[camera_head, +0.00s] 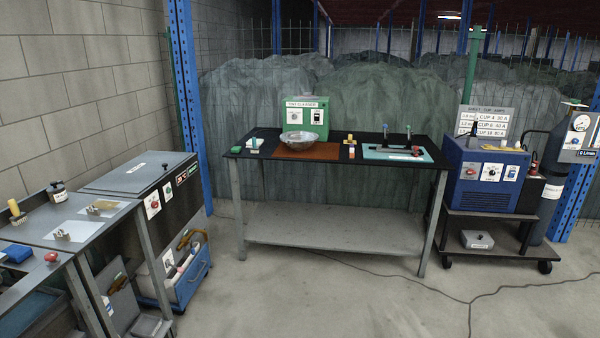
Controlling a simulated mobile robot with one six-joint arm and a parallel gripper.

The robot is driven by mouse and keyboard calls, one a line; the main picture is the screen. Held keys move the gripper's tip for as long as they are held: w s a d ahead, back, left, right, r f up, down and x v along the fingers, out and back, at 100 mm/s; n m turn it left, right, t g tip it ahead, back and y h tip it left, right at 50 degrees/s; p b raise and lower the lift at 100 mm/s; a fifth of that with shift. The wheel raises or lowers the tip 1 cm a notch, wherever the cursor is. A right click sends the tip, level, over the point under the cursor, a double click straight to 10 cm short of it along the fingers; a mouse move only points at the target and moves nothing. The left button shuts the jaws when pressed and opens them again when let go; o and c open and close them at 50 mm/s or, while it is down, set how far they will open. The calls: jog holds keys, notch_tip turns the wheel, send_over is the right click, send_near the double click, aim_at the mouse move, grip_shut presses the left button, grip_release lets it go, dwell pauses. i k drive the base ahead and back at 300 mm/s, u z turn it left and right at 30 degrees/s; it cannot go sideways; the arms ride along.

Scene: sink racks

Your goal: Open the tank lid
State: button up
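A grey box-shaped tank (165,205) stands at the left by the block wall, and I take it to be the tank of the task. Its flat grey lid (115,178) lies level on top and looks shut. A small white label sits near the lid's middle. The front has white panels with a red knob and small buttons. My gripper is not in view.
A grey bench (62,235) with small items adjoins the tank's near side. A blue bin (190,280) stands under the tank. A black-topped table (340,165) stands mid-room; a blue welder (485,175) on a cart is right. The foreground floor is clear except for a cable (425,292).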

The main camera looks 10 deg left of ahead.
aim_at(136, 175)
jog(key=u, duration=0.3)
jog(key=i, duration=0.75)
jog(key=u, duration=0.6)
jog(key=i, duration=0.65)
jog(key=u, duration=1.1)
jog(key=i, duration=0.9)
jog(key=u, duration=0.45)
